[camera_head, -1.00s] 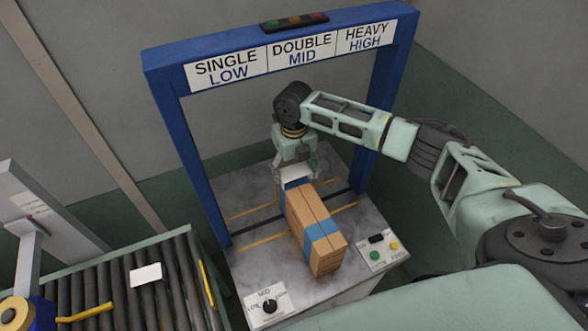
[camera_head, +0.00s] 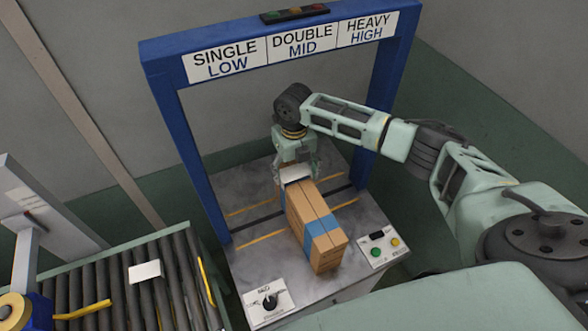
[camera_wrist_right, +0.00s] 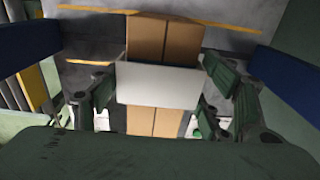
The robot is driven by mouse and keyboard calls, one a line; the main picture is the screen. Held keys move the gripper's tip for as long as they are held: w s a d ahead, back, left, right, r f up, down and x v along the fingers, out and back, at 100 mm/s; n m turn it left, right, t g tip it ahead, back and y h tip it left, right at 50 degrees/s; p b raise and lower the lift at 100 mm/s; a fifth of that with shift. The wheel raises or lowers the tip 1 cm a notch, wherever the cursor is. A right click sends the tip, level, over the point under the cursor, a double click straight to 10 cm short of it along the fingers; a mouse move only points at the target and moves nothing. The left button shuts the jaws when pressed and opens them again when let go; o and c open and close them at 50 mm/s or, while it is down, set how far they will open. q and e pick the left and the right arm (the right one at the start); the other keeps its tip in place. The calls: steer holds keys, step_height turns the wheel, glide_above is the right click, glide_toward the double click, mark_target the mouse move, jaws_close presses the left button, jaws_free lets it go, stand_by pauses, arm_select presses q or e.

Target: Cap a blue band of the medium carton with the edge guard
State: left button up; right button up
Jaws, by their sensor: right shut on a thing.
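The medium carton (camera_head: 315,222) is a brown box lying on the grey marbled table under the blue frame. One blue band (camera_head: 321,235) wraps its near part; a second blue band (camera_head: 298,183) shows as a thin strip at the far end. My right gripper (camera_head: 296,163) is above the far end, shut on the white edge guard (camera_head: 295,174). The guard lies over the far band and hides most of it; whether it touches the carton is unclear. In the right wrist view the guard (camera_wrist_right: 158,86) spans the carton's width between the fingers. My left gripper is not in view.
The blue frame (camera_head: 189,160) stands around the far end of the table (camera_head: 255,262). A dial box (camera_head: 269,301) and a button panel (camera_head: 383,247) flank the carton's near end. A roller conveyor at left bears another white piece (camera_head: 145,272).

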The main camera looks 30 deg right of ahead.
mark_target(294, 171)
steer(key=shift+f+b, duration=0.55)
steer(key=shift+f, duration=0.5)
steer(key=o, duration=0.8)
steer(key=shift+r, duration=0.1)
steer(key=shift+o, duration=0.2)
steer(key=shift+r, duration=0.2)
step_height(294, 171, up, 7)
steer(key=shift+r, duration=0.1)
steer(key=shift+s, duration=0.1)
